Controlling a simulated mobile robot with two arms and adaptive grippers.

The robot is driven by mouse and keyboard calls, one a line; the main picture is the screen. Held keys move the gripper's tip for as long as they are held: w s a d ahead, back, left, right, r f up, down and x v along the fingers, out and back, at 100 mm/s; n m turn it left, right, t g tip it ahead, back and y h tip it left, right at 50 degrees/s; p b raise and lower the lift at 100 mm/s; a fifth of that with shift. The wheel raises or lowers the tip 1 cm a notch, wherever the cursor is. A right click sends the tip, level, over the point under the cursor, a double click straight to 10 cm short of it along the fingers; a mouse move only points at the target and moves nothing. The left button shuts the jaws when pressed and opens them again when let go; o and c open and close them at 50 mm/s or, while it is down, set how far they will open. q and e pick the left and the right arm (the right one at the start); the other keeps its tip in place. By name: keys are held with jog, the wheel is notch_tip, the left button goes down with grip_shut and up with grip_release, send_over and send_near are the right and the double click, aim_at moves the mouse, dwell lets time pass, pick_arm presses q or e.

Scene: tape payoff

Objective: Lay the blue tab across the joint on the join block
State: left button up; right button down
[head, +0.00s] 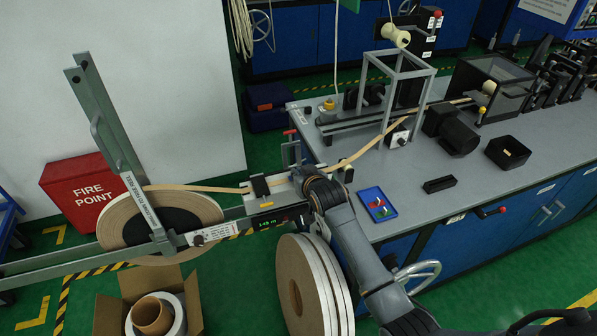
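The join block (283,188) is a pale block at the bench's left end, with a black clamp (260,187) on its left part and the tan tape running over it. My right arm reaches in from the lower right, and its gripper (305,179) is at the right part of the block. The wrist hides the fingertips, so I cannot tell whether they are open or hold anything. The joint is hidden or too small to see. A blue tray (390,212) on the bench holds small red, green and white pieces. I cannot make out a blue tab. My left gripper is out of view.
A large tape reel (115,222) hangs on a grey frame at left. Spare reels (300,290) stand below the block. A cardboard box (108,312) is on the floor. A small black block (439,184) lies right of the tray. The bench front is mostly clear.

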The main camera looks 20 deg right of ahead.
jog(key=shift+f, duration=0.2)
jog(key=c, duration=1.5)
grip_release()
jog(key=shift+r, duration=0.15)
jog(key=v, duration=1.2)
jog(key=shift+b, duration=0.35)
